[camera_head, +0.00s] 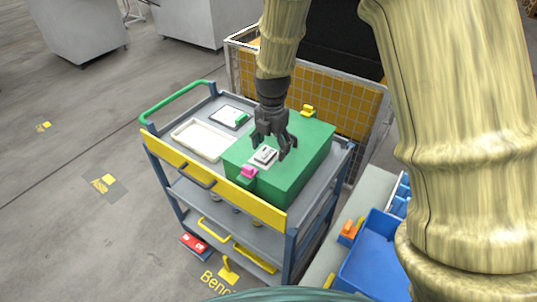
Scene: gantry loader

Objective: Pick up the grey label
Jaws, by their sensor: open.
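A small grey-white label (265,156) with dark markings lies on top of a green box (306,158). The box stands on the top shelf of a cart. My gripper (272,150) is open and points down over the box, with its fingers just above or around the label. I cannot tell whether the fingers touch it. The label's far edge is partly hidden by the fingers.
The cart (165,149) also bears a cream tray (201,140) and a clipboard (231,117). A pink item (248,172) and a yellow item (307,110) sit at the box's edges. A mesh cage (345,110) stands behind. A blue bin (375,263) is at lower right.

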